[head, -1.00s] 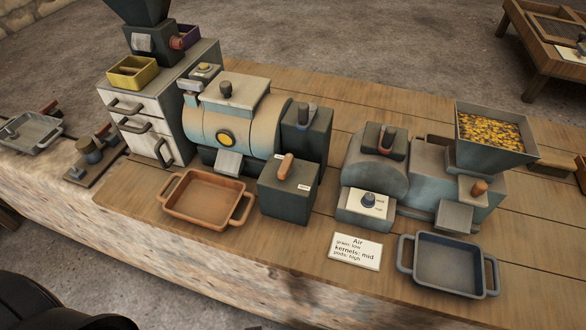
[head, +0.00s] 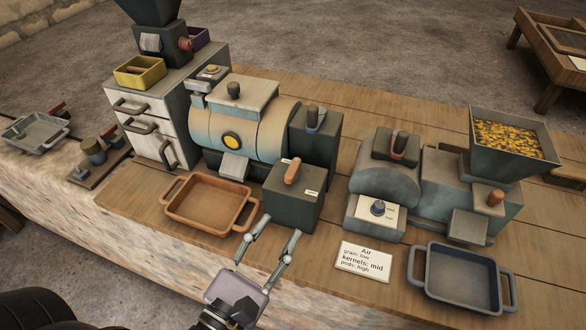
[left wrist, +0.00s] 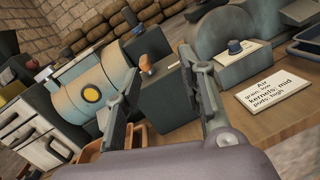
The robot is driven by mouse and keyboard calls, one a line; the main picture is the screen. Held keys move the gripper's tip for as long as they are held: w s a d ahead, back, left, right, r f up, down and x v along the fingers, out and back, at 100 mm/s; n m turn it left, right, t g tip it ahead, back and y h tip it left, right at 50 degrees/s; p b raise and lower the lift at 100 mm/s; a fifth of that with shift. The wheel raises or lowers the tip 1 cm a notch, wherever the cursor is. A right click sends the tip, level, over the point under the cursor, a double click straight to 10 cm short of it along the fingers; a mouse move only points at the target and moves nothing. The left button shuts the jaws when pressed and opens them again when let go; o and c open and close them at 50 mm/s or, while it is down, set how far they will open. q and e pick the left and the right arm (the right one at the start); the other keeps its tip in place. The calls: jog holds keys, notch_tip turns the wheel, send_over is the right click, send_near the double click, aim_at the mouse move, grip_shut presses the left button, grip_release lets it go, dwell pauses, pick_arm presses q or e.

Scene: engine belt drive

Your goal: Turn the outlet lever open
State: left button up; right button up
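My left gripper (head: 281,226) is open and empty at the table's front, just in front of a dark box with an orange-handled lever (head: 292,171). In the left wrist view that orange handle (left wrist: 146,65) shows between the two fingers of my left gripper (left wrist: 160,62), beyond the tips and apart from them. Another orange-brown handle (head: 495,197) stands on the machine at the right, beside its chute. I cannot tell from any label which one is the outlet lever. My right gripper is not in view.
An orange tray (head: 208,204) lies left of my left gripper. A white card (head: 363,262) and a blue-grey tray (head: 462,278) lie to the right. A drum machine (head: 245,120) stands behind. A hopper of yellow grain (head: 505,140) tops the right machine.

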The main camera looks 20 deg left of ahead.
pick_arm(q)
jog(key=a+f+n+y, duration=0.1)
jog(key=a+n+y, duration=0.1)
jog(key=a+n, duration=0.15)
jog(key=n+p, duration=0.2)
jog(key=p, duration=0.3)
send_near(298, 159)
jog(key=shift+m+g+y, duration=0.25)
jog(key=shift+g+y, duration=0.05)
jog(key=w+p, duration=0.2)
jog(key=w, duration=0.4)
jog(key=shift+d, duration=0.1)
jog(key=shift+w+f, duration=0.15)
jog(key=shift+w, duration=0.65)
jog(key=shift+c, duration=0.2)
grip_shut()
